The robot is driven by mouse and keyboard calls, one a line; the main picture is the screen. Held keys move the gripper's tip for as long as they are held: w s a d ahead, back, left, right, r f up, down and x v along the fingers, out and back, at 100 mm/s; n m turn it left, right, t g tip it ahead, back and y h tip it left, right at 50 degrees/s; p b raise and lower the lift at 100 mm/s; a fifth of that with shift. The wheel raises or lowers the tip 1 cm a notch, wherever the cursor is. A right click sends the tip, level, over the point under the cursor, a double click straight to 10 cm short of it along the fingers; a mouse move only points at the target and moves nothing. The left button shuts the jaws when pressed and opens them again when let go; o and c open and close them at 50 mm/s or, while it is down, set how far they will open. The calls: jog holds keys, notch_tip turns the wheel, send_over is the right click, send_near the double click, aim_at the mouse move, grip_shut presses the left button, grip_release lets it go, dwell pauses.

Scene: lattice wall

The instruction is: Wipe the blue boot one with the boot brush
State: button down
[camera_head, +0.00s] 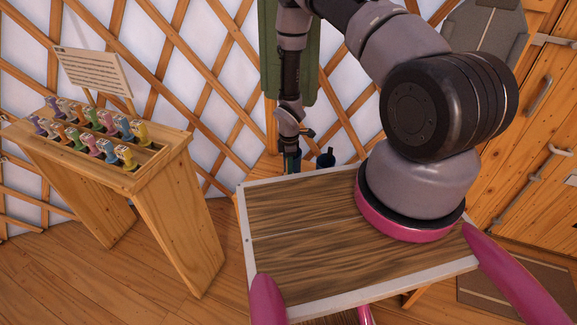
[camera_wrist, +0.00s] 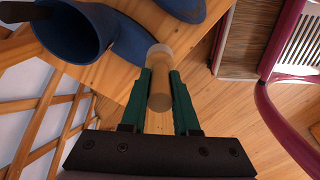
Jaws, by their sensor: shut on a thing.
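My gripper (camera_wrist: 160,80), with green fingers, is shut on the boot brush (camera_wrist: 159,92), gripping its round wooden handle. The brush's pale end points away from the gripper, close to a blue boot (camera_wrist: 75,30) with a wide open top. I cannot tell whether they touch. Part of a second blue thing (camera_wrist: 182,7), likely another boot, shows at the top edge of the wrist view. Both are over a wooden surface (camera_wrist: 115,75). In the head view my gripper (camera_head: 291,160) points down beside a dark boot top (camera_head: 326,158); what lies below is hidden.
The lattice wall (camera_head: 215,65) stands close behind my gripper. A wooden door (camera_head: 540,115) is at the right. Floor (camera_head: 95,275) is clear at lower left.

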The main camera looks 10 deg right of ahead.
jog(key=shift+f, duration=2.1)
jog(key=shift+f, duration=0.95)
jog(key=shift+a, duration=0.1)
jog(key=shift+w+a, duration=0.7)
jog(key=shift+a, duration=0.25)
jog(key=shift+w+a, duration=0.65)
jog(key=shift+a, duration=0.35)
jog(key=shift+w+a, duration=0.7)
jog(key=shift+a, duration=0.25)
jog(key=shift+s+d, duration=0.75)
jog(key=shift+d, duration=0.25)
jog(key=shift+s+d, duration=0.75)
jog(key=shift+d, duration=0.3)
jog(key=shift+s+d, duration=0.75)
jog(key=shift+d, duration=0.25)
jog(key=shift+w+a, duration=0.75)
jog(key=shift+a, duration=0.3)
jog(key=shift+w+a, duration=0.7)
jog(key=shift+a, duration=0.3)
jog(key=shift+w+a, duration=0.75)
jog(key=shift+a, duration=0.3)
jog(key=shift+s+d, duration=0.6)
jog(key=shift+d, duration=0.3)
jog(key=shift+s+d, duration=0.65)
jog(key=shift+d, duration=0.2)
jog(key=shift+s+d, duration=0.6)
jog(key=shift+d, duration=0.3)
